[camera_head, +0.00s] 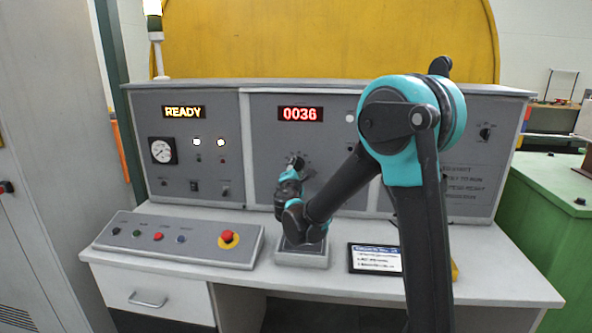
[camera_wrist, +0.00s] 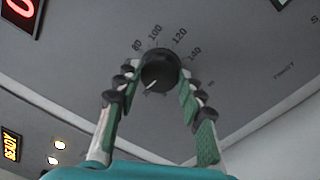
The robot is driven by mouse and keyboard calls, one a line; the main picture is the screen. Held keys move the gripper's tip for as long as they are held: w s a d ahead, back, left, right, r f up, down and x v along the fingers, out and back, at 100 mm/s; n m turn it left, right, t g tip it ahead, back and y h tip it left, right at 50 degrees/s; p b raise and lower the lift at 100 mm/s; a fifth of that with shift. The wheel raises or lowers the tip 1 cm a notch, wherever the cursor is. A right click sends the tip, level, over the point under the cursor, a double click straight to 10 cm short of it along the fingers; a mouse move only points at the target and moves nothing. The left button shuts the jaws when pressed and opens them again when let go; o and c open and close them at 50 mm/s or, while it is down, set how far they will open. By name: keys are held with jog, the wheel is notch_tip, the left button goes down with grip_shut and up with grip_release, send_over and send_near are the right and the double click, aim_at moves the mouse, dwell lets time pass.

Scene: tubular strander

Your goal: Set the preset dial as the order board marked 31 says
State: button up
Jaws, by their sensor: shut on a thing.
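The preset dial (camera_wrist: 160,70) is a round black knob on the grey panel in the wrist view, with 80, 100, 120 and 140 printed around its upper side. A short white mark shows on the knob's lower left face. My gripper (camera_wrist: 158,80) is shut on the dial, one padded finger on each side. In the head view my gripper (camera_head: 293,174) is at the panel below the red display (camera_head: 300,114), which reads 0036, and largely hides the dial. I cannot make out a board marked 31.
A READY display (camera_head: 184,112) and a gauge (camera_head: 162,150) are on the left panel. A sloped button box (camera_head: 190,249) with a red emergency button (camera_head: 228,237) stands on the desk. A dark-framed card (camera_head: 376,258) with small, unreadable text lies to the right. My arm hides part of the right panel.

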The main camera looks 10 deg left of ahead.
jog(key=o, duration=1.2)
jog(key=shift+c, duration=0.2)
jog(key=shift+s, duration=0.1)
jog(key=s, duration=1.1)
jog(key=shift+s+f, duration=0.3)
jog(key=shift+s, duration=0.1)
jog(key=shift+s, duration=0.1)
